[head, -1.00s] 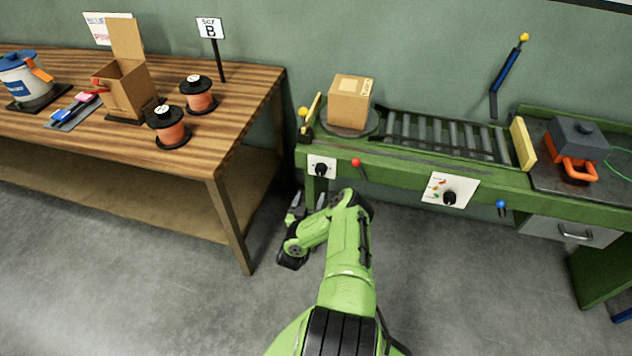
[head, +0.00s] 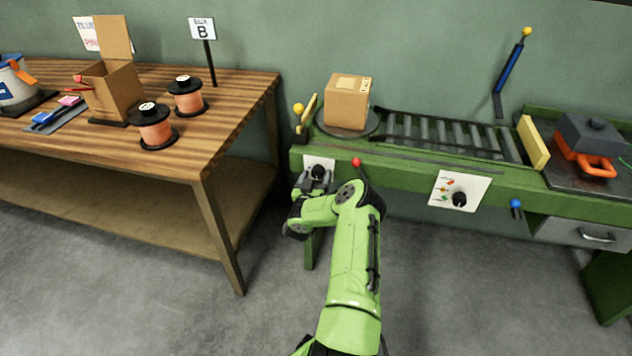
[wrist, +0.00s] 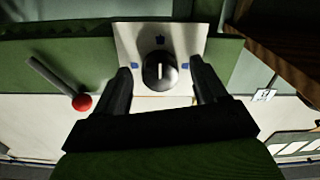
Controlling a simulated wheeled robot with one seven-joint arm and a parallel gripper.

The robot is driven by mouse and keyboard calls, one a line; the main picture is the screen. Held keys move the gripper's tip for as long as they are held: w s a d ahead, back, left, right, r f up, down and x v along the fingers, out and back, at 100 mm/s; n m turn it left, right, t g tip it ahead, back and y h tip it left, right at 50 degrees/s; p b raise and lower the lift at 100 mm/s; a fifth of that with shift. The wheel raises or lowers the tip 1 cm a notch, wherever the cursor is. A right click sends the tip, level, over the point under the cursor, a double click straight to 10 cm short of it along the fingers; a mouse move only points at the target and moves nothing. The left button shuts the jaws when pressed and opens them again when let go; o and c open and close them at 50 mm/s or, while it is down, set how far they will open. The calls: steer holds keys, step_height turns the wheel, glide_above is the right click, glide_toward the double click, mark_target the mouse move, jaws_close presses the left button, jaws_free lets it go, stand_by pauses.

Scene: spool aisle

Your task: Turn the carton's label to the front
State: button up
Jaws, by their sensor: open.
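The brown carton (head: 346,104) stands upright on a dark round turntable (head: 366,129) at the left end of the green bench. A small pale marked patch shows at its upper right edge; I cannot tell whether this is the label. A black knob (head: 318,172) sits on a white plate on the bench front below the carton. It also shows in the wrist view (wrist: 160,72), with a white pointer line and blue marks around it. My gripper (head: 314,181) is open, its fingers (wrist: 159,78) on either side of the knob; contact cannot be told.
A red-tipped lever (head: 356,162) is close right of the knob. Rollers (head: 445,138) run right from the turntable to a yellow stop (head: 533,142). A second knob plate (head: 459,192) is farther right. The wooden table (head: 225,130) stands at left.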

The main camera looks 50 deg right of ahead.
steer(key=c, duration=1.1)
steer(key=shift+o, duration=0.2)
steer(key=shift+m+p, duration=0.4)
steer(key=m+p, duration=0.2)
steer(key=m, duration=0.1)
steer(key=shift+r, duration=0.1)
steer(key=m+p, duration=0.1)
steer(key=m, duration=0.3)
steer(key=shift+m, duration=0.3)
steer(key=m, duration=0.4)
steer(key=shift+m+p, duration=0.3)
steer(key=shift+p, duration=0.1)
steer(key=m, duration=0.4)
steer(key=shift+w+a+m, duration=0.1)
steer(key=shift+m, duration=0.2)
